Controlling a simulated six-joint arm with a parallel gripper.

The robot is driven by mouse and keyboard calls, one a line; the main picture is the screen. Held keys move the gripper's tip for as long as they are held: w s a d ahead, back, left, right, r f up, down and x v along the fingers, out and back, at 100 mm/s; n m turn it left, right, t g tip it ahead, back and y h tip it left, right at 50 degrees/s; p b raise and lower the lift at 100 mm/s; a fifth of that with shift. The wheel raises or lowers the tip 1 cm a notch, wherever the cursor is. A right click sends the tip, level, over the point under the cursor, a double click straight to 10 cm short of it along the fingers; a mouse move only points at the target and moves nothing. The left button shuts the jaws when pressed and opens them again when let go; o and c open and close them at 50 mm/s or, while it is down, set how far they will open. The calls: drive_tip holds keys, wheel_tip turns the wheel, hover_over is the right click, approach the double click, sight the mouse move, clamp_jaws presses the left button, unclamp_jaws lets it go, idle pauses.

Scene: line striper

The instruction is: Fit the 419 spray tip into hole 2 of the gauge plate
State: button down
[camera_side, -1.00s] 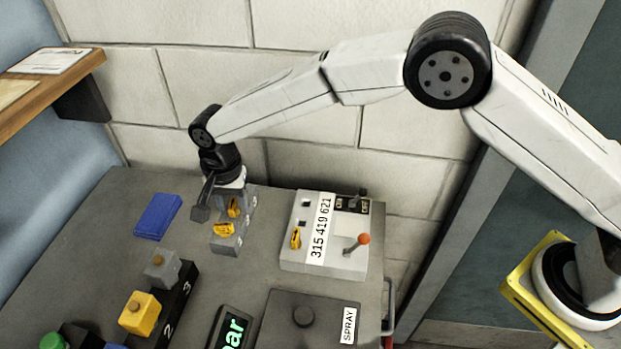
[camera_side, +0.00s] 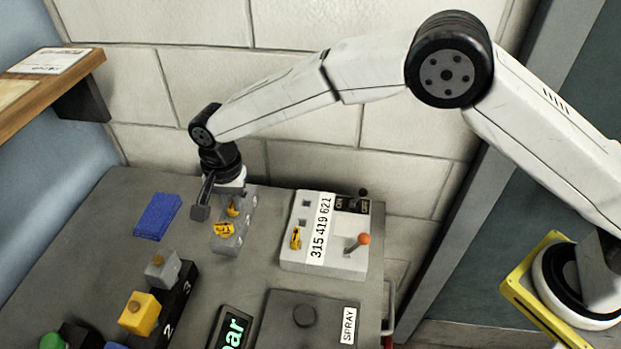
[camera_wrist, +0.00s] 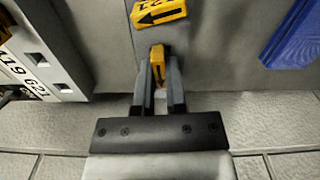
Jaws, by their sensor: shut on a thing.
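My gripper (camera_wrist: 158,78) is shut on a yellow spray tip (camera_wrist: 158,62), which also shows small in the side view (camera_side: 233,208). Its number cannot be read. My gripper holds this tip over the middle of a low grey block (camera_side: 228,246), which looks like the gauge plate. A second yellow tip (camera_side: 223,230), with a black arrow and number, sits at the block's near end; it also shows ahead of my fingers in the wrist view (camera_wrist: 158,12). The fingers hide the middle hole, and I cannot tell whether the held tip is in it.
A pale box (camera_side: 318,262) labelled 315 419 621 stands to the right, with one yellow tip (camera_side: 295,238), two empty square holes and an orange-knobbed lever (camera_side: 362,240). A blue block (camera_side: 158,216) lies left. A dark numbered rack (camera_side: 178,300) stands in front.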

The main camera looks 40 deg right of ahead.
drive_tip(key=shift+r, duration=0.8)
idle(0.4)
drive_tip(key=shift+r, duration=2.2)
drive_tip(key=shift+s+d+r, duration=0.1)
drive_tip(key=s+d+r+m, duration=0.1)
drive_tip(key=s+d+r, duration=0.2)
drive_tip(key=s+d, duration=0.6)
drive_tip(key=shift+s+d+r, duration=0.15)
drive_tip(key=shift+s+r, duration=0.05)
drive_tip(key=shift+r, duration=0.2)
drive_tip(key=shift+f, duration=0.2)
drive_tip(key=shift+f, duration=2.7)
